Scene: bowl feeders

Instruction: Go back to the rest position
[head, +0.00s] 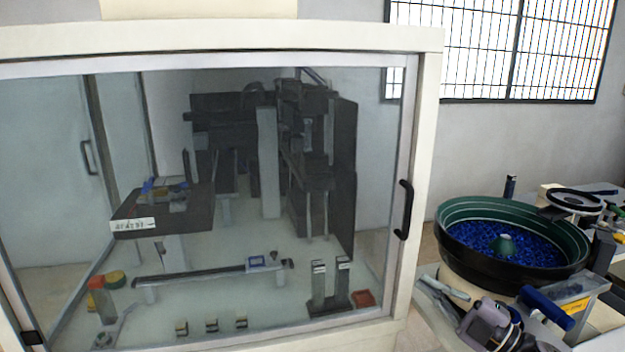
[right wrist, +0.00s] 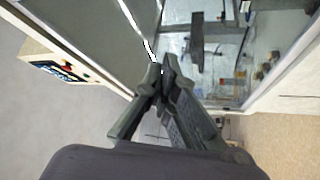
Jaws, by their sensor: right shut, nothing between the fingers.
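My right gripper (head: 441,292) shows at the lower right of the head view, in front of the bowl feeder and to the right of the glass cabinet's door handle. In the right wrist view the fingertips of my right gripper (right wrist: 160,80) meet, with nothing between them. No object is held. My left gripper is not in view.
A glass-fronted cabinet (head: 428,130) with machinery inside fills the left and middle. Its black door handle (head: 404,210) sticks out. A green bowl feeder (head: 470,207) with blue parts stands at the right. A control panel (right wrist: 58,70) with buttons shows in the wrist view.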

